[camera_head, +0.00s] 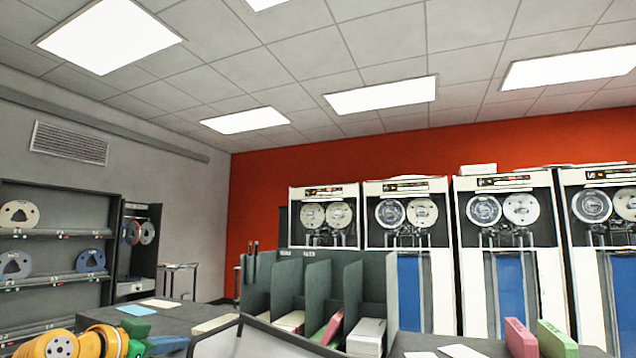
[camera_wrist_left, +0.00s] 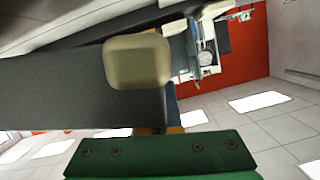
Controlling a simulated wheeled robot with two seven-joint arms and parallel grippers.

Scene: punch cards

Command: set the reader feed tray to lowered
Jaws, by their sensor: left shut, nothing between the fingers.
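My left gripper (camera_head: 168,343), with green and blue parts, is low at the left in the head view. It is shut and empty. Just right of it is a dark panel with a pale rim (camera_head: 262,337), which looks like the reader feed tray. It is cut off by the bottom edge and appears tilted. In the left wrist view, a rounded cream block (camera_wrist_left: 137,62) stands before a dark grey surface (camera_wrist_left: 60,95). Contact cannot be told. My right gripper is not in view.
A green-grey card sorter rack (camera_head: 318,290) with cards in its slots stands behind the panel. A pink block (camera_head: 520,338) and a green block (camera_head: 556,338) stand on the right-hand surface. Tape cabinets (camera_head: 412,240) line the back; a reel shelf (camera_head: 55,250) is at left.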

